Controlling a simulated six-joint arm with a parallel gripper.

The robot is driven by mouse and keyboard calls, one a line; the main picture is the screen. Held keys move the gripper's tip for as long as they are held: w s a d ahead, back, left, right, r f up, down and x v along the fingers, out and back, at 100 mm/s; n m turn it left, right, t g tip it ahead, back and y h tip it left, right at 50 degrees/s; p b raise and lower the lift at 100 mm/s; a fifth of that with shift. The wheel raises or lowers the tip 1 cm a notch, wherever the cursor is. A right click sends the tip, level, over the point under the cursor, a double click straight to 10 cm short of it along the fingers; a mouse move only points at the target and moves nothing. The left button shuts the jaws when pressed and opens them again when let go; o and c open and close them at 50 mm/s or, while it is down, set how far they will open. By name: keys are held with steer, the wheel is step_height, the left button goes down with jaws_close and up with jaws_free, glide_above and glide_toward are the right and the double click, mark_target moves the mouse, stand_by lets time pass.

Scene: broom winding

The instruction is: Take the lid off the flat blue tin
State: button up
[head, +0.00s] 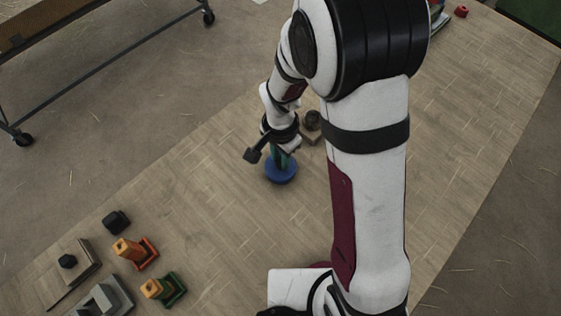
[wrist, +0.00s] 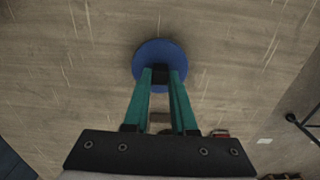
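The flat blue tin (head: 281,174) is on the wooden tabletop, below my gripper. In the wrist view its round blue top (wrist: 160,48) shows from above, with a small dark knob (wrist: 160,74) near its lower edge. My gripper (wrist: 160,77) has its two teal fingers on either side of this knob, with no gap visible between them and it. In the head view my gripper (head: 280,160) points down at the tin, and the wrist partly covers it. The seam between lid and tin is too small to make out.
A brown block with a dark round part (head: 311,125) stands close behind my gripper. Orange pieces (head: 133,250), a green-based piece (head: 165,288), a black block (head: 116,222) and grey fixtures (head: 104,300) are at lower left. The tabletop between them and the tin is clear.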

jaws_close()
step_height(320, 180, up, 4)
steer(key=shift+d+r, duration=0.1)
steer(key=shift+r, duration=0.15)
steer(key=s+d+r, duration=0.2)
steer(key=d+r, duration=0.4)
steer(key=d, duration=0.4)
steer(key=w+a+f, duration=0.2)
steer(key=w+a, duration=0.8)
steer(key=w, duration=0.1)
steer(key=a+f, duration=0.2)
steer(key=a, duration=0.1)
steer(key=a+f, duration=0.2)
steer(key=a, duration=0.2)
steer(key=a+f, duration=0.2)
steer(key=a, duration=0.2)
steer(key=shift+w, duration=0.4)
steer(key=shift+a+f, duration=0.15)
steer(key=shift+f, duration=0.95)
steer(key=shift+a+f, duration=0.15)
steer(key=shift+f, duration=0.9)
